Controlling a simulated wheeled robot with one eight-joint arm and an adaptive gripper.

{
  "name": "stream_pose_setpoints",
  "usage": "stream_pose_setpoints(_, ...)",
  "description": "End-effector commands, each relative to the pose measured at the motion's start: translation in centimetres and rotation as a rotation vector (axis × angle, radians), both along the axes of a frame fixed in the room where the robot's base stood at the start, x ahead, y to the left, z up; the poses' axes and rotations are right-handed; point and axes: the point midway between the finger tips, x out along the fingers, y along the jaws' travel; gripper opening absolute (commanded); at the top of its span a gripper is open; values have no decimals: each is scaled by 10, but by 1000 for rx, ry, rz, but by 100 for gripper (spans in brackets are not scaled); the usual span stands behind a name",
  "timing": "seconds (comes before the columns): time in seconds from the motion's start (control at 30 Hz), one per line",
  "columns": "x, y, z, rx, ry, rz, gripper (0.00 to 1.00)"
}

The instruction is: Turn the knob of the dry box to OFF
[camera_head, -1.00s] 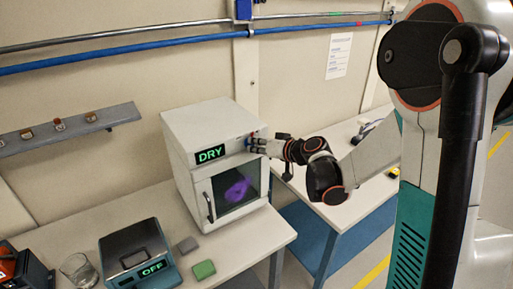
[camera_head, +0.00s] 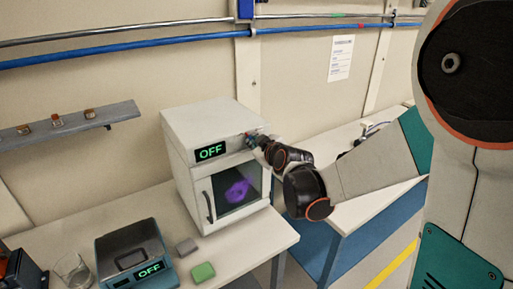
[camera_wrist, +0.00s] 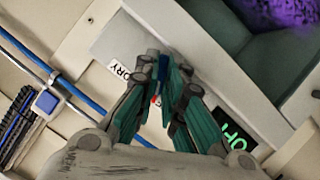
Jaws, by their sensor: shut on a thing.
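The dry box (camera_head: 228,165) is a white cabinet with a window door on the bench. Its green display (camera_head: 210,151) reads OFF, and part of that display shows in the wrist view (camera_wrist: 238,138). My gripper (camera_head: 250,138) is at the upper right of the box's front. In the wrist view my gripper (camera_wrist: 165,82) has its fingers shut on the knob (camera_wrist: 163,66), of which only a bluish part shows between them. A DRY label (camera_wrist: 120,70) is beside the fingers. The knob's pointer is hidden.
A purple shape (camera_head: 238,191) shows behind the door window. On the bench are a scale (camera_head: 134,254) reading OFF, a glass beaker (camera_head: 74,270), a green block (camera_head: 203,271) and a grey block (camera_head: 186,247). A shelf (camera_head: 68,128) is on the wall at left.

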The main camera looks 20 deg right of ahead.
Motion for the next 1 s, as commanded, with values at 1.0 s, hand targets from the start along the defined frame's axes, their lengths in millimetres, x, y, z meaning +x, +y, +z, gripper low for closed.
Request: stream_pose_setpoints(1.0, -1, 2, -2, -285, -92, 0, 0)
